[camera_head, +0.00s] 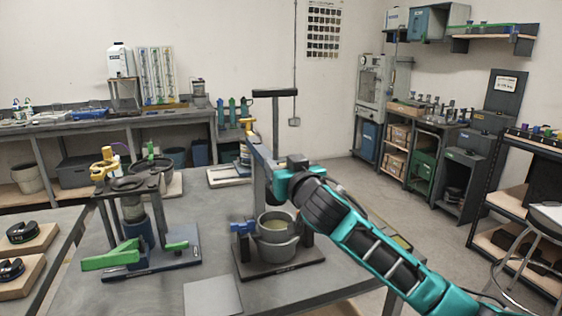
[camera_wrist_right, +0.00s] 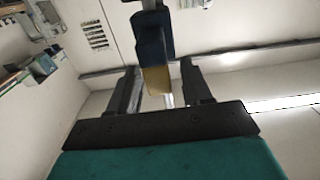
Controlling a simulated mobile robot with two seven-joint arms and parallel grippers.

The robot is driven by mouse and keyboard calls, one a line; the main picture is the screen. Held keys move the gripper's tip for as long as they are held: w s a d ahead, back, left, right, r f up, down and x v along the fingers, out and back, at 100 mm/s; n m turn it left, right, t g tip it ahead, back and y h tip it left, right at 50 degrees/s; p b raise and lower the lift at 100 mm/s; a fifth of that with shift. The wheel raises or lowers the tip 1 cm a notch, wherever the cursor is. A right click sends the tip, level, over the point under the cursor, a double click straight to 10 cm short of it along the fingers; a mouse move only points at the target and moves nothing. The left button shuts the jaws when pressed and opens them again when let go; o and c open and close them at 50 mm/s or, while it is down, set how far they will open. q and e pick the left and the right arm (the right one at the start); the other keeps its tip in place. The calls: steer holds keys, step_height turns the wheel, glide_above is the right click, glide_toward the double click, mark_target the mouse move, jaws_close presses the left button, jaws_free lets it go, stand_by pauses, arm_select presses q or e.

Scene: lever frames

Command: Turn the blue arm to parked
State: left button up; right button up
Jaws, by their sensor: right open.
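In the right wrist view the blue arm (camera_wrist_right: 154,38) ends in a yellow part (camera_wrist_right: 157,80) between my fingers. My right gripper (camera_wrist_right: 160,68) is open around this end, with a gap visible on each side. In the head view the right gripper (camera_head: 272,172) is at the near end of the blue arm, its fingers mostly hidden by my wrist. My left gripper is not in view.
Below my right arm, a metal pot (camera_head: 277,236) stands on the frame's dark base (camera_head: 275,268), beside a small blue clamp (camera_head: 243,228). A dark T-topped post (camera_head: 275,95) rises behind. Left stands another frame with a green lever (camera_head: 112,257). A grey plate (camera_head: 212,297) lies in front.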

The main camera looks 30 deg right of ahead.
steer(key=shift+w+d, duration=0.15)
steer(key=shift+w, duration=0.5)
steer(key=shift+c, duration=0.3)
jaws_close()
